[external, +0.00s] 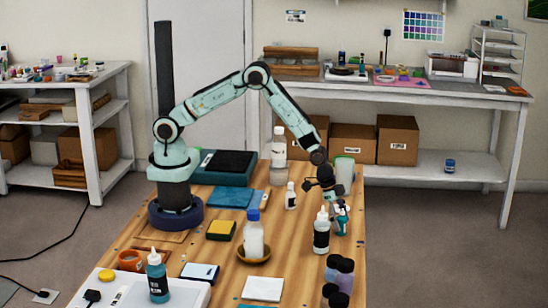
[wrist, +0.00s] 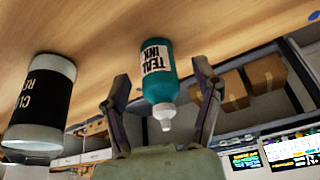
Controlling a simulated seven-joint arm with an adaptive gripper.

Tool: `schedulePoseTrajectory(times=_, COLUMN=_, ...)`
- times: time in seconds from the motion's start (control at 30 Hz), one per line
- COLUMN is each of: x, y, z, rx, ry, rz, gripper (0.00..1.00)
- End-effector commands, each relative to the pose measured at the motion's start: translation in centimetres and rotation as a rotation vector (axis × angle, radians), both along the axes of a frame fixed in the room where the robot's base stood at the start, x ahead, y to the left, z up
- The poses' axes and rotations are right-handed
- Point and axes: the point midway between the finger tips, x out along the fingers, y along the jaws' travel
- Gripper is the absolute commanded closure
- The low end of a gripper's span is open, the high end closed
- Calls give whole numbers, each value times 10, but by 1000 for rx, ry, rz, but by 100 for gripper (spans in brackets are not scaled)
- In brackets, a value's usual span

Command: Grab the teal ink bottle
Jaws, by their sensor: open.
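The teal ink bottle (wrist: 158,75), with a white label reading "TEAL INK" and a white nozzle cap, stands on the wooden table. The wrist view shows it upside down, between the two fingers of my gripper (wrist: 161,72), with visible gaps on both sides. In the external view the teal bottle (external: 342,222) is at the right side of the table, partly hidden by my gripper (external: 337,204), which reaches down over it. My gripper is open and holds nothing.
A white bottle with a black label (external: 321,236) stands close to the left of the teal bottle; a similar black-labelled bottle (wrist: 42,100) shows in the wrist view. Dark-capped containers (external: 339,275) stand in front. Another teal bottle (external: 157,279) stands at front left.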

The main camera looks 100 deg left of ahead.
Motion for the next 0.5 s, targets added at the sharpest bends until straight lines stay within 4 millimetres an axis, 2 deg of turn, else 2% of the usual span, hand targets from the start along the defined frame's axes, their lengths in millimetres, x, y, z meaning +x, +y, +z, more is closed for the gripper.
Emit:
schedulePoseTrajectory(times=0.1, x=3, y=-1, z=-7, rx=0, ry=0, rz=0, gripper=35)
schedulePoseTrajectory(times=0.33, x=3, y=-1, z=-8, rx=0, ry=-1, rz=0, gripper=35)
schedulePoseTrajectory(times=0.37, x=3, y=-1, z=-8, rx=0, ry=-1, rz=0, gripper=42)
schedulePoseTrajectory(times=0.5, x=3, y=-1, z=-8, rx=0, ry=0, rz=0, gripper=86)
